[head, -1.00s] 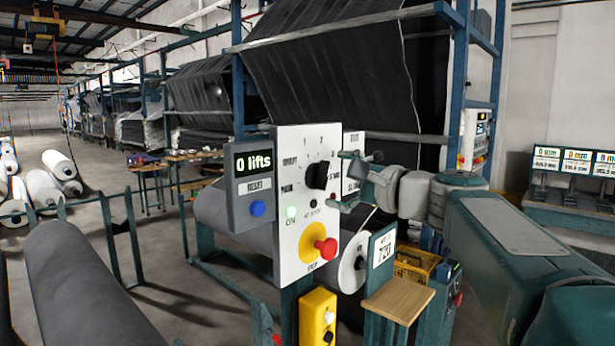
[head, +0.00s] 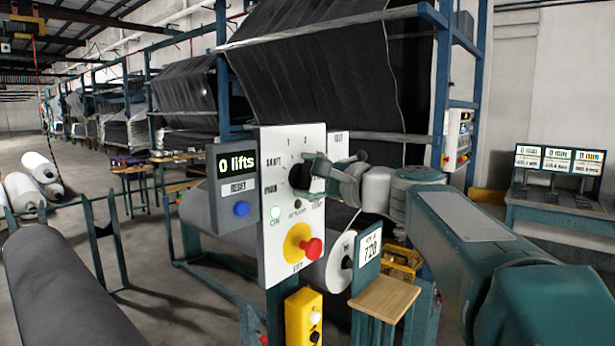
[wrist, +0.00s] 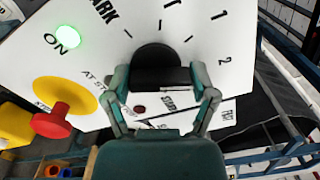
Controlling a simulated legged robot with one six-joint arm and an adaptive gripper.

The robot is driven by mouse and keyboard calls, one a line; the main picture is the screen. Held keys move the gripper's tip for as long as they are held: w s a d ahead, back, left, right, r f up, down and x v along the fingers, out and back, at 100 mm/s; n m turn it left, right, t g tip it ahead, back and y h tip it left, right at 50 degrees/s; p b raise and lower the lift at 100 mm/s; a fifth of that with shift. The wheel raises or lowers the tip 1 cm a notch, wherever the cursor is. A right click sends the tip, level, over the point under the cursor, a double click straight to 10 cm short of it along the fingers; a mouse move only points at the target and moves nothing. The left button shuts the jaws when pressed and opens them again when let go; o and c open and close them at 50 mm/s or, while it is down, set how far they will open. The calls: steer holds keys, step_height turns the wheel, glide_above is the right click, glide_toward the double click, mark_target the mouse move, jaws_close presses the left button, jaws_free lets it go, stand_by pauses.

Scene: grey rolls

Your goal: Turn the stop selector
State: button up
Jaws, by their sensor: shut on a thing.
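The stop selector (head: 299,177) is a black round knob on a white panel (head: 279,262), with numbers and words around it. In the wrist view the knob (wrist: 156,56) sits between the two fingers. My gripper (head: 309,178) is shut on the knob; it also shows in the wrist view (wrist: 162,88). In the head view the fingers partly cover the knob's right side. The black grip bar lies across the picture between the fingertips in the wrist view. The exact mark it points to is hard to read.
Below the knob are a green lit ON lamp (head: 275,213) and a red stop button (head: 312,248) on a yellow disc. A display (head: 237,162) reads "0 lifts", with a blue reset button (head: 241,209) under it. A wooden stool-like shelf (head: 385,297) stands at lower right.

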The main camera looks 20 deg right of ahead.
steer(key=shift+f, duration=0.15)
steer(key=o, duration=1)
steer(key=v, duration=1.1)
steer(key=shift+s+d, duration=0.2)
steer(key=shift+s, duration=0.15)
